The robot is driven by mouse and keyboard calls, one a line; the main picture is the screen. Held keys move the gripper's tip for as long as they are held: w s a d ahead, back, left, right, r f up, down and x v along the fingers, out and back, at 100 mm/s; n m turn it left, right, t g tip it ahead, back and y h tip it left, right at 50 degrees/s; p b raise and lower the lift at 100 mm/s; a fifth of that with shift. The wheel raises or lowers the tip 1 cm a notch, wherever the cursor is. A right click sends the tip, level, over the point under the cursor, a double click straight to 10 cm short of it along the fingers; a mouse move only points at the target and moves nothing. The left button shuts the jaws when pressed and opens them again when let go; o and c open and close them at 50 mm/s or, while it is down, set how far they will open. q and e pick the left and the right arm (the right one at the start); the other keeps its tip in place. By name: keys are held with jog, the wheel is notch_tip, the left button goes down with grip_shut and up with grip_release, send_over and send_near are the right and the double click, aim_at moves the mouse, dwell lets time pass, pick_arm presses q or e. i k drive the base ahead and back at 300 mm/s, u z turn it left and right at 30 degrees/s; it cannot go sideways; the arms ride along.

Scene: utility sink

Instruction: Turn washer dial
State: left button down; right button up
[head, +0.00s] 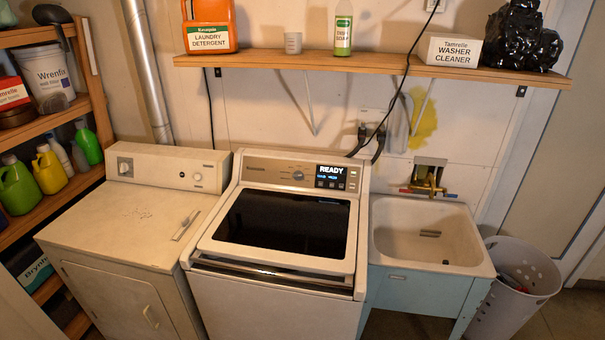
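The washer (205,258) is the white top-loading machine in the middle, with a dark glass lid (285,222) that is shut. Its dial (298,175) is a small round knob on the tan control panel at the back, left of a lit display (332,177) that reads "READY". Which way the dial points is too small to tell. Neither of my grippers shows in the head view, and nothing touches the dial.
A white dryer (110,215) with its own knobs stands left of the washer. A utility sink (430,273) and a grey basket (525,285) stand to the right. A wooden shelf (390,65) with detergent (209,25) hangs above. The space over the washer lid is clear.

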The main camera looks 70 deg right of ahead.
aim_at(297, 175)
jog(key=z, duration=0.65)
jog(key=i, duration=0.8)
jog(key=z, duration=0.9)
